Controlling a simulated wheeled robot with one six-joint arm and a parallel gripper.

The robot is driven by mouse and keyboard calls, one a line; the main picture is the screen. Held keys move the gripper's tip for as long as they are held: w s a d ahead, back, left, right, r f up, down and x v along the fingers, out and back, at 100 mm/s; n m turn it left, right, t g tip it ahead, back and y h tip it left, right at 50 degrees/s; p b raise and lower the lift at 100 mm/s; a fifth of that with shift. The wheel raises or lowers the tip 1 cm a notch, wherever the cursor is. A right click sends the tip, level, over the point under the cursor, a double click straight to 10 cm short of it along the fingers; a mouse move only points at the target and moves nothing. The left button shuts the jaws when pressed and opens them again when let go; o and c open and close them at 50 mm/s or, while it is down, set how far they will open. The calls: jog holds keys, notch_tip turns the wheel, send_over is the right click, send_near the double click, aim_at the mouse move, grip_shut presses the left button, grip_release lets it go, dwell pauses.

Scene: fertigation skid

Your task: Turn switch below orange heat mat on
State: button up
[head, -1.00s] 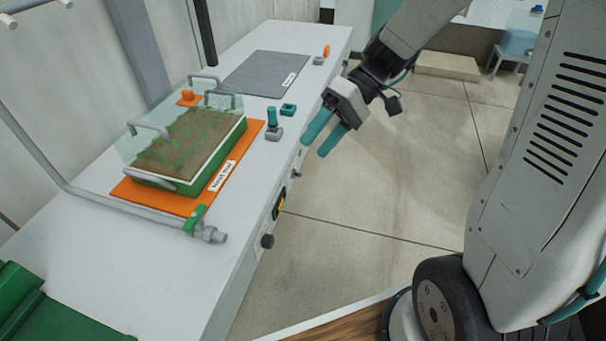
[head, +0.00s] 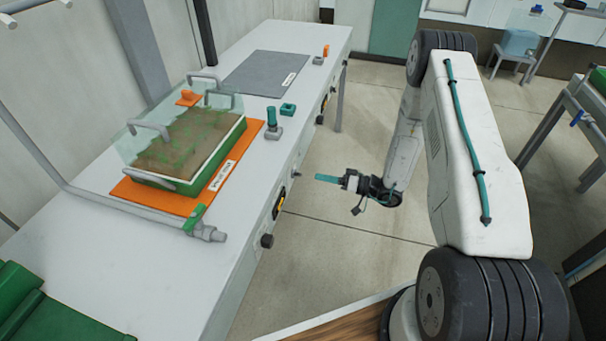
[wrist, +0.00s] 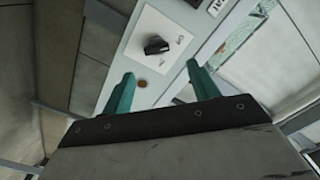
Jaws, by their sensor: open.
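The orange heat mat (head: 255,130) lies on the white bench, under a green tray with a clear lid. In the wrist view, a black rotary switch (wrist: 156,45) sits on a white plate on the bench's front panel. A small marking is beside it, too small to read surely. A small brown-orange round piece (wrist: 142,83) is just below the plate. My gripper (wrist: 160,85) is open and empty, its teal fingers pointing at the panel, apart from the switch. In the head view my gripper (head: 318,178) is level with the bench front, right of a small dark knob (head: 297,175).
A larger black knob (head: 267,241) and a yellow-black fitting (head: 279,203) stick out of the bench front. A grey mat (head: 262,72) lies farther back. The floor right of the bench is clear.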

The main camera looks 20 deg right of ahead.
aim_at(296, 174)
jog(key=x, duration=0.7)
jog(key=shift+w+a+f, duration=0.2)
jog(key=shift+w+f, duration=0.1)
jog(key=c, duration=1)
